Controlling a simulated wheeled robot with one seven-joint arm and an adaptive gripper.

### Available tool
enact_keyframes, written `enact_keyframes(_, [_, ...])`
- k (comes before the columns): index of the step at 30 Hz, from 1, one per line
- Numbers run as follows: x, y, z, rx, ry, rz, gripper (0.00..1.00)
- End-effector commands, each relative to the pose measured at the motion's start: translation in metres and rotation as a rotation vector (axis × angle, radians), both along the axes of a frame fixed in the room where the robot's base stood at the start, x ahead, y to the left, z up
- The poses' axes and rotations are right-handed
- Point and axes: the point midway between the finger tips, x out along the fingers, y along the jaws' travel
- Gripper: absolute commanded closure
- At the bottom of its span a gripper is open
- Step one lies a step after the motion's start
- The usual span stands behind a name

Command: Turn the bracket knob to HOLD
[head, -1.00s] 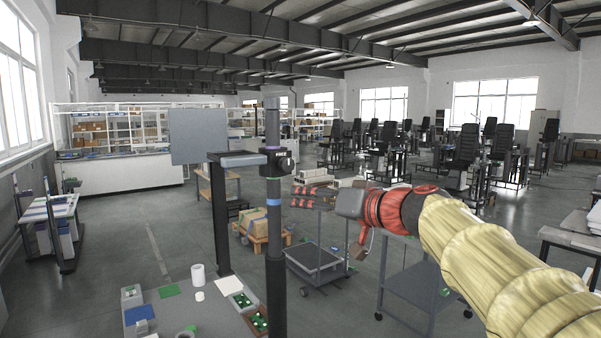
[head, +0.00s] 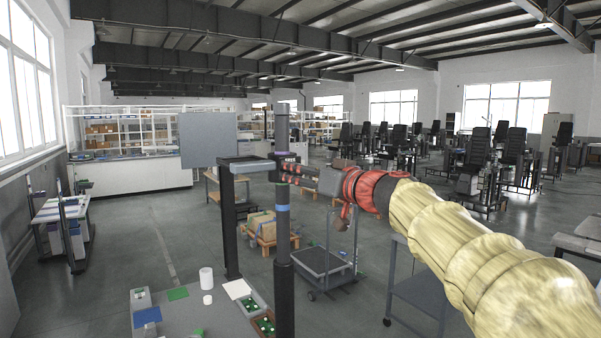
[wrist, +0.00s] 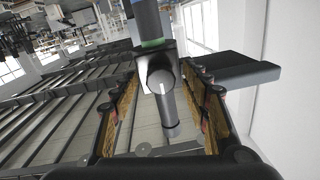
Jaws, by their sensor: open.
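The bracket (head: 290,160) is a dark clamp on an upright pole (head: 284,235), with small white lettering too small to read. In the wrist view the knob (wrist: 159,77) is a grey round cap with a white line, in front of a pale bracket body (wrist: 145,58). My gripper (head: 288,173) reaches the bracket from the right, and its fingers partly cover it in the head view. In the wrist view my gripper (wrist: 163,90) is open, with one finger on each side of the knob. Gaps show beside the knob; I cannot tell how deep the fingers reach.
A grey panel (head: 208,140) and a second black column (head: 229,225) with a flat top stand left of the pole. A bench (head: 205,322) with parts trays lies below.

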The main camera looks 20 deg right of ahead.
Motion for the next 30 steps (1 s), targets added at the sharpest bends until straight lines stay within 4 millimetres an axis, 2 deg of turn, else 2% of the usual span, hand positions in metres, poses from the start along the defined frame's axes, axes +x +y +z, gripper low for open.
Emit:
enact_keyframes(8, [0.0018, 0.0007, 0.0000, 0.000, 0.000, 0.000, 0.54])
enact_keyframes(30, [0.0016, 0.0006, -0.0001, 0.001, 0.000, 0.000, 0.95])
